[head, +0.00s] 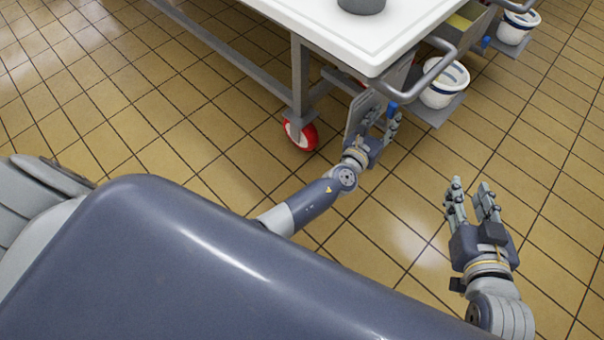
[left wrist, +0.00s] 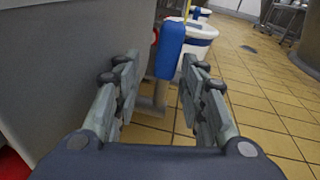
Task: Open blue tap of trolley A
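A trolley with a white top (head: 340,30) stands at the upper middle of the head view; no letter on it can be read. A blue tap handle (head: 392,109) shows under its near right corner. In the left wrist view the blue handle (left wrist: 170,50) hangs upright ahead of my fingertips, roughly between them. My left gripper (head: 382,112) is open around or just short of the handle; contact cannot be told. In the left wrist view its two fingers (left wrist: 162,66) are apart. My right gripper (head: 470,186) is open and empty over the floor, right of the trolley.
A white bucket (head: 445,86) sits on a low shelf beside the tap. Another bucket (head: 516,26) and a second blue handle (head: 486,41) are farther back. The trolley's grey rail (head: 436,68) and red-wheeled castor (head: 300,133) are close to my left arm. Tiled floor at right is clear.

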